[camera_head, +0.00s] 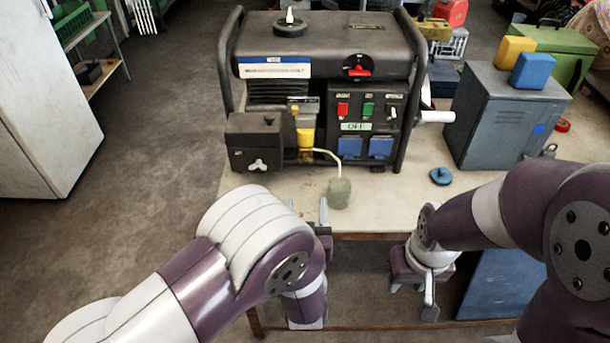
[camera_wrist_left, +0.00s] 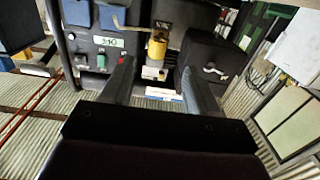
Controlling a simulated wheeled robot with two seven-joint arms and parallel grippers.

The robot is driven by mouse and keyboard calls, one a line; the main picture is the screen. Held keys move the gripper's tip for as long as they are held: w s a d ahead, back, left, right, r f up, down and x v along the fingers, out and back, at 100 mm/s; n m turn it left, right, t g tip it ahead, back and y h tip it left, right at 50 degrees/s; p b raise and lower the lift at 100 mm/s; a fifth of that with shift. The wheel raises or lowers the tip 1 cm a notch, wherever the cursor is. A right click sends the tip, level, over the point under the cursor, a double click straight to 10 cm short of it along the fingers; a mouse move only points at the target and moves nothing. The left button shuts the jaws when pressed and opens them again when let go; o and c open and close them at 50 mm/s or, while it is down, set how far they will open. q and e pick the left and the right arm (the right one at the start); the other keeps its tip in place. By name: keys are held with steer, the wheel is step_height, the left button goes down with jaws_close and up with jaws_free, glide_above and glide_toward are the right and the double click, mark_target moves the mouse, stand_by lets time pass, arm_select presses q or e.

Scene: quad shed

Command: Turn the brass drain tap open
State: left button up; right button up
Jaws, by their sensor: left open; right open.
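The generator (camera_head: 320,50) stands on the workbench. On its lower front is a yellow brass-coloured part (camera_head: 306,140), with a pale tube running from it to a small greenish jar (camera_head: 339,193) on the bench. In the left wrist view the yellow part (camera_wrist_left: 157,46) shows beyond and between my fingers, apart from them. I cannot make out a separate tap handle clearly. My left gripper (camera_head: 308,208) is open and empty at the bench's front edge, short of the generator; its fingers (camera_wrist_left: 156,78) also show in the wrist view. My right gripper (camera_head: 412,289) is open and empty, pointing down before the bench.
A black box with a three-lobed knob (camera_head: 258,165) sits left of the yellow part. A blue-grey metal cabinet (camera_head: 495,120) stands at the bench's right, with a blue round thing (camera_head: 441,176) before it. The bench front (camera_head: 390,205) is partly clear.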

mark_target(305, 158)
arm_select(q)
steer(key=w, duration=1.3)
steer(key=shift+a+r+p, duration=0.15)
steer(key=shift+p, duration=0.2)
steer(key=c, duration=1.1)
